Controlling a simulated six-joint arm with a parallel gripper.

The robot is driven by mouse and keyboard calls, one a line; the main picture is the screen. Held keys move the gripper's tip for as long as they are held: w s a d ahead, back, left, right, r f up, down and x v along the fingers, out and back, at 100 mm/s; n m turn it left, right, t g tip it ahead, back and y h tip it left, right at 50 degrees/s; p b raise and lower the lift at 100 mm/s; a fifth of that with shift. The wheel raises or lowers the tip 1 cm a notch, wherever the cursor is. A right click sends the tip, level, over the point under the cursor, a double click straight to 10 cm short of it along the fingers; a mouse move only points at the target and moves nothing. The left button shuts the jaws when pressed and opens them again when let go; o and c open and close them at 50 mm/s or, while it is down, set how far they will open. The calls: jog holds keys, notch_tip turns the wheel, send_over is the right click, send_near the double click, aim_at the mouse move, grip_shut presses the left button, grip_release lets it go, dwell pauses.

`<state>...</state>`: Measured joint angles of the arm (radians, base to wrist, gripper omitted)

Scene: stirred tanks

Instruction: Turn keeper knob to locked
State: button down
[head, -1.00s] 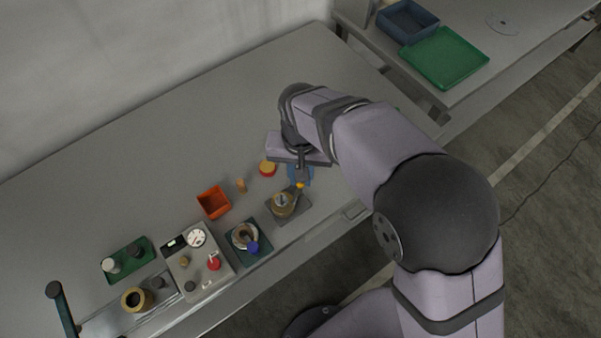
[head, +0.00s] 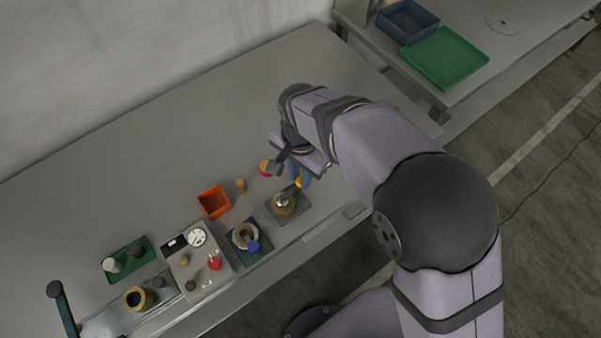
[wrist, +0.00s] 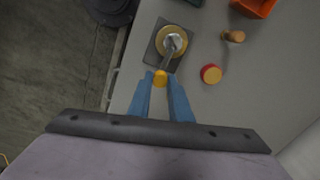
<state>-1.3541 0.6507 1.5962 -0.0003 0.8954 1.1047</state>
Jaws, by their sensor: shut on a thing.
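A yellow knob (wrist: 160,78) sits at the outer end of a grey lever (wrist: 168,58). The lever reaches over a round brass-coloured vessel (wrist: 184,42) on a dark square plate (wrist: 152,57). In the head view the vessel (head: 279,209) stands near the table's front edge, with the yellow knob (head: 298,183) at its upper right. My gripper (wrist: 160,84) has blue fingers, which are shut on the yellow knob. No label or locked mark can be read.
A red-and-yellow round piece (wrist: 211,74), a wooden peg (wrist: 234,36) and an orange bin (head: 214,201) stand close by. A dish with a blue knob (head: 253,246) and a gauge panel (head: 185,270) lie to the left. The table behind is clear.

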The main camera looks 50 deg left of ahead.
jog(key=shift+a+r, duration=0.1)
jog(key=c, duration=1.6)
grip_release()
jog(key=shift+r+b, duration=1.15)
jog(key=shift+r, duration=2.5)
jog(key=shift+w, duration=0.1)
